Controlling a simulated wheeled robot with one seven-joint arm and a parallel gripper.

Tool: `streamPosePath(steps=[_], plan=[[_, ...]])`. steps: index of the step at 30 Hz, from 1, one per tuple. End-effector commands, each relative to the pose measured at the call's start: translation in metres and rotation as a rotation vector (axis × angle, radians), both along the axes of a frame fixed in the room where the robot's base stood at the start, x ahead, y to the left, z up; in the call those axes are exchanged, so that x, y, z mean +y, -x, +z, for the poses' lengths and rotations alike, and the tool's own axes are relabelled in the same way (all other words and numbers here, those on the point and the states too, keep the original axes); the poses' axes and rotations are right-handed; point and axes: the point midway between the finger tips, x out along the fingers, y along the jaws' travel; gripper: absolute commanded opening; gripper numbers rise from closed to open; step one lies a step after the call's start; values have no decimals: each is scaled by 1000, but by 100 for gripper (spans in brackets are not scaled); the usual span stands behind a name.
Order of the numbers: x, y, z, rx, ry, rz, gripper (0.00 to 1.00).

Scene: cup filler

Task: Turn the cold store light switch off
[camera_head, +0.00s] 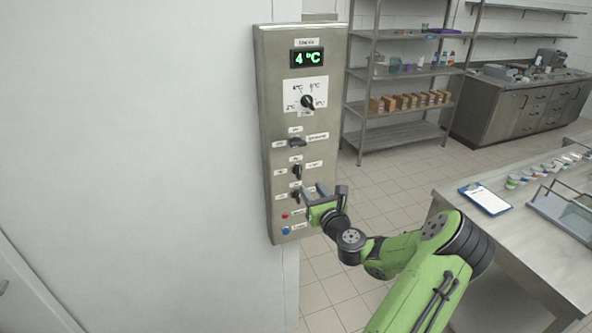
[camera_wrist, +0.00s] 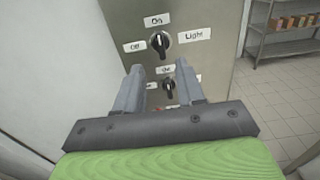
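The light switch (camera_wrist: 160,43) is a dark rotary knob on the steel control panel, with labels On above, Off to the left and Light to the right. Its pointer stands upright, toward On. In the head view the light switch (camera_head: 297,171) appears to be the middle knob. My gripper (camera_head: 314,190) is at the panel's lower right, by the lowest knob. In the wrist view my gripper (camera_wrist: 160,66) is open and empty, its fingertips below the light switch. Whether a finger touches the panel I cannot tell.
The lowest knob (camera_wrist: 168,88) shows between my fingers. The panel (camera_head: 275,100) also has a 4 °C display (camera_head: 307,58), a temperature dial (camera_head: 308,102), another knob (camera_head: 297,142), a red button (camera_head: 285,215) and a blue button (camera_head: 286,230). A table (camera_head: 500,235) stands at the right.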

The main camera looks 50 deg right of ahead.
Motion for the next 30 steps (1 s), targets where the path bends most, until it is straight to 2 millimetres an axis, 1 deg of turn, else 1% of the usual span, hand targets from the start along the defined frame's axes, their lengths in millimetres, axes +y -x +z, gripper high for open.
streamPosePath(steps=[1, 6, 10, 12, 15, 22, 27, 29, 30], plan=[[-6, -12, 4, -1, 3, 3, 38], [-27, -49, 4, -1, 3, 2, 38], [-40, -70, 3, 1, 2, 2, 38], [-45, -77, 2, 2, 1, 1, 38], [-48, -81, 1, 4, 0, 0, 38], [-48, -82, 0, 4, 1, 1, 38], [-48, -82, 0, 4, 1, 1, 12], [-48, -82, 0, 4, 1, 1, 3], [-48, -82, 0, 4, 1, 1, 0]])
